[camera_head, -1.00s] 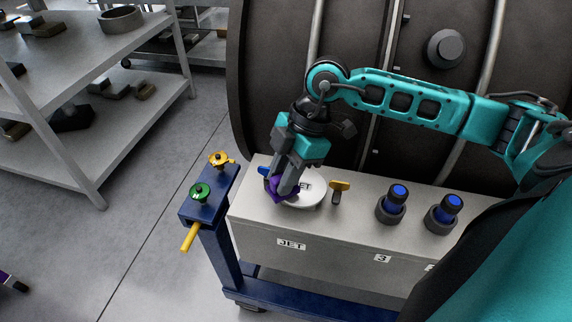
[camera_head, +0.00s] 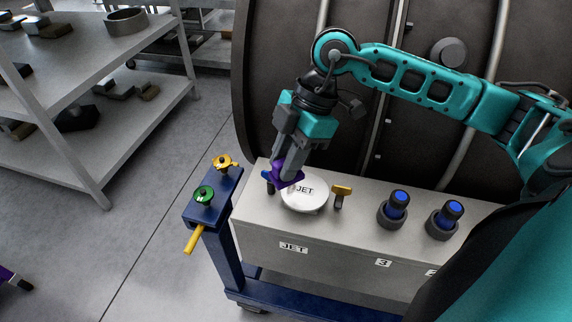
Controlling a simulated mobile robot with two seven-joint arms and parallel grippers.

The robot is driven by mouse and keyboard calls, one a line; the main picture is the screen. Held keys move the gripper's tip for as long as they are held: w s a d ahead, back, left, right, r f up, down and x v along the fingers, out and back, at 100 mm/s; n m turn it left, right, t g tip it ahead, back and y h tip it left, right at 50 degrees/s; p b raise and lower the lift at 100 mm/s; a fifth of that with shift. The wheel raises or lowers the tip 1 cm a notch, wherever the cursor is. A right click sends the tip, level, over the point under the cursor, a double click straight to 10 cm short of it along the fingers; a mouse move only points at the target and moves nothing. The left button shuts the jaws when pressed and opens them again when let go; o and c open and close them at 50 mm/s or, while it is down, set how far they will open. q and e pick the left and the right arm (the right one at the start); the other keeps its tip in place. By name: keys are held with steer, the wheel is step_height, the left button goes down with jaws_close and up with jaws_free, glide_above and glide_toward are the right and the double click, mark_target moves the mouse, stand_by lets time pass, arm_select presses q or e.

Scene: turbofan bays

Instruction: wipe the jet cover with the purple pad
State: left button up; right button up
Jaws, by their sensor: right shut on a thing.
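The jet cover (camera_head: 307,199) is a round white disc labelled JET on top of a grey box (camera_head: 268,224). My right gripper (camera_head: 285,180) is shut on the purple pad (camera_head: 281,176). The pad is at the cover's upper left edge; whether it touches the cover cannot be told. The gripper fingers hide part of the pad. At the bottom left edge, a dark tip with a purple part (camera_head: 14,279) shows, perhaps my left gripper; its jaws cannot be made out.
A blue stand (camera_head: 213,200) with green and yellow knobs is left of the box. Grey shelves (camera_head: 150,120) stand at left. A large dark drum (camera_head: 275,75) rises behind.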

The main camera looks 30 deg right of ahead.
mark_target(279, 162)
steer(key=shift+r, duration=1.55)
